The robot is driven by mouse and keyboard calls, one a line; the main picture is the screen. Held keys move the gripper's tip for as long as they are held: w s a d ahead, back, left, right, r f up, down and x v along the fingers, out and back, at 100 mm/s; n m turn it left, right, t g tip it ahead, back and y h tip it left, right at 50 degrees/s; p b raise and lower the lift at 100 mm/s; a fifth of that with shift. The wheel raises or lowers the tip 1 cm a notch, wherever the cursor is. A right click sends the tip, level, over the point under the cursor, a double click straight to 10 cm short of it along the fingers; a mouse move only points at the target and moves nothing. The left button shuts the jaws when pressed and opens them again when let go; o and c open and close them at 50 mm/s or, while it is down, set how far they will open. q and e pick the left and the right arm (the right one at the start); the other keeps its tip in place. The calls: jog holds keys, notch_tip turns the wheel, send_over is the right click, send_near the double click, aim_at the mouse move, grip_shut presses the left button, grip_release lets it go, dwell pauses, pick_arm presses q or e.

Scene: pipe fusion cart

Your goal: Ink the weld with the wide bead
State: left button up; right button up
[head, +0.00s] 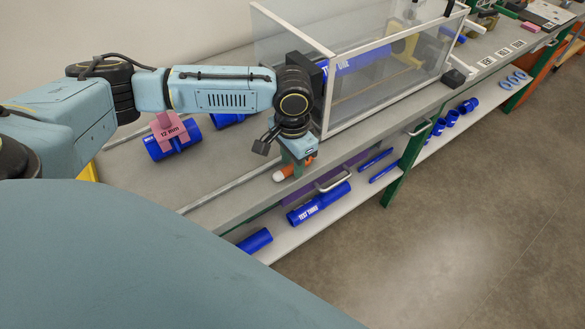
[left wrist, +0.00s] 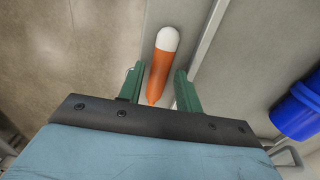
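An orange marker with a white end (left wrist: 160,62) lies along the front strip of the bench, and it also shows in the head view (head: 283,174). My left gripper (left wrist: 158,88) is open with its green fingers on either side of the marker, with a small gap visible at the sides. In the head view my left gripper (head: 297,160) points down over the bench's front edge. A blue pipe (head: 184,142) with a pink 12 mm gauge (head: 168,132) on it lies on the bench; no weld bead is clear. My right gripper is not in view.
A clear-walled case (head: 350,100) with a blue pipe (head: 360,60) inside stands right of my left gripper. Another blue pipe (head: 229,120) lies behind my arm. The lower shelf (head: 300,232) holds several blue pipes, one labelled TEST THREE (head: 318,204). A drawer handle (head: 333,182) sticks out in front.

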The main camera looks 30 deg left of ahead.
pick_arm(q)
jog(key=shift+f, duration=0.3)
jog(key=shift+c, duration=0.4)
jog(key=c, duration=0.7)
